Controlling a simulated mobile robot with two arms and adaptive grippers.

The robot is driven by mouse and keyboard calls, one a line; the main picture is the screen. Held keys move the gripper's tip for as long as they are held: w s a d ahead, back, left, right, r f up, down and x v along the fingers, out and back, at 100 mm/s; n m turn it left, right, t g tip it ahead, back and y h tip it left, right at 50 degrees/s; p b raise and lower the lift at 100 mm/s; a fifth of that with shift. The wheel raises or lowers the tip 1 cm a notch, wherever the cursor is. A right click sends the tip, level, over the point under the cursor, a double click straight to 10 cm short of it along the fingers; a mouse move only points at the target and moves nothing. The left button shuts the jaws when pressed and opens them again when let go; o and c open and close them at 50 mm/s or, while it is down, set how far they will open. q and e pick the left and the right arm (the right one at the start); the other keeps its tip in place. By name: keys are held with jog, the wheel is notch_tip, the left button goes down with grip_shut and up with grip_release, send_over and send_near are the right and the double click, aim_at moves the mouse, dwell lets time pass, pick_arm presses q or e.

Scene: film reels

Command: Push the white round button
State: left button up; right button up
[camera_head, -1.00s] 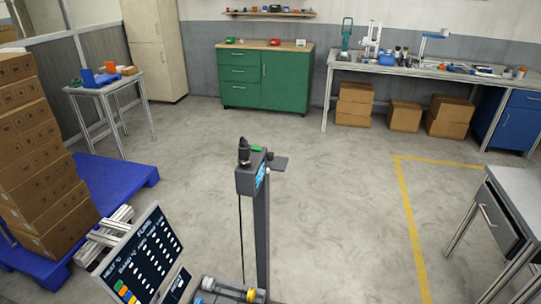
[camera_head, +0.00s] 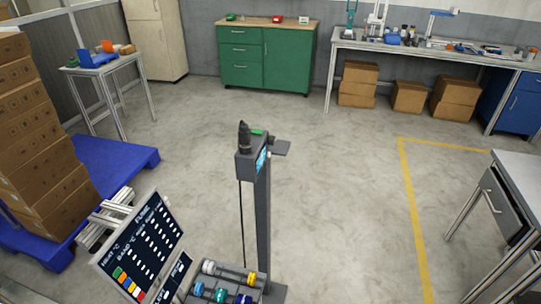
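Neither of my grippers is in view. A dark tilted panel (camera_head: 140,247) stands at the lower left, with white lettering, rows of small white marks and a few coloured squares at its lower left corner. Beside it, at the bottom edge, a grey rack (camera_head: 228,270) holds several small round pieces on rods. One is a white round piece (camera_head: 208,267) at the rack's upper left; others are teal, blue and yellowish. I cannot tell which of these small white things is the white round button.
A dark post (camera_head: 263,225) with a screen box (camera_head: 249,163) rises behind the rack. Stacked cartons (camera_head: 40,140) on a blue pallet (camera_head: 115,165) stand left. A grey table (camera_head: 520,185) is at right. The floor between is open. A green cabinet (camera_head: 290,60) and workbench (camera_head: 430,48) line the back.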

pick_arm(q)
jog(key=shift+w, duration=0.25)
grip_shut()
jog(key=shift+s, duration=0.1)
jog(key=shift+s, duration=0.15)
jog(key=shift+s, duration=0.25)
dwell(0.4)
